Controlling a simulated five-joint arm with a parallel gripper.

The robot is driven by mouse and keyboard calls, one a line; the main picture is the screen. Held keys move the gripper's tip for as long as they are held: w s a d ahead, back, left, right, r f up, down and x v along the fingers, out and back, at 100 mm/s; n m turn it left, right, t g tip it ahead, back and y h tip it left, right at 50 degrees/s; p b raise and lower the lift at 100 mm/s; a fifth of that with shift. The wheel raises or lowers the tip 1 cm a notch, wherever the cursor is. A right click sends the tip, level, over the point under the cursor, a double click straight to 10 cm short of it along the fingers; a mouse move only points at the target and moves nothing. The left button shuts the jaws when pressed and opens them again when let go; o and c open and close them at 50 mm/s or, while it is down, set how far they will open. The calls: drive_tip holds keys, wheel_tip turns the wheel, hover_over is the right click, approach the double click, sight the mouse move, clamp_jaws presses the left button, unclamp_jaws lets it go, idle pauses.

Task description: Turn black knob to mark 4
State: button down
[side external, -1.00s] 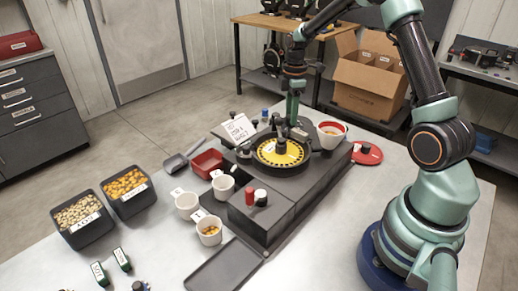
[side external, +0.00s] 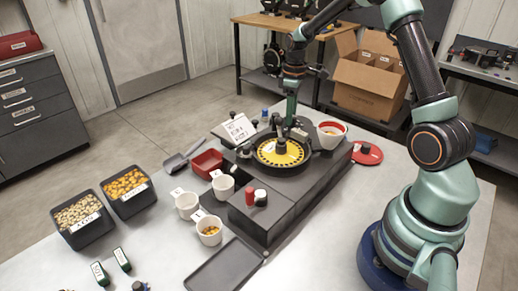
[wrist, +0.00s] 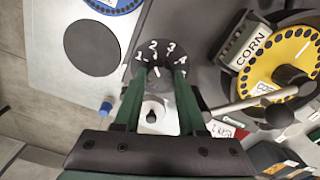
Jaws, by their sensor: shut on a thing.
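The black knob (wrist: 156,72) stands over a dark dial (wrist: 172,46) with white marks 1 to 4 in the wrist view. My gripper (wrist: 160,72) is shut on the knob, with one green finger on each side. A white line shows on the knob between the fingertips; which mark it points at is hard to tell. Mark 4 (wrist: 181,61) is by the right fingertip. In the side view my gripper (side external: 281,124) is down at the back of the seed meter (side external: 290,190), behind its yellow seed plate (side external: 268,153). The knob is too small to tell there.
Black seed bins (side external: 81,226) are at far left. Bare table lies at front right.

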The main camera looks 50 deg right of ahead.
drive_tip(key=m, duration=0.4)
drive_tip(key=shift+m, duration=0.4)
drive_tip(key=m, duration=0.3)
drive_tip(key=shift+m, duration=0.3)
drive_tip(key=m, duration=0.4)
drive_tip(key=shift+r, duration=0.1)
drive_tip(key=shift+m, duration=2.1)
drive_tip(key=shift+c, duration=2.4)
unclamp_jaws()
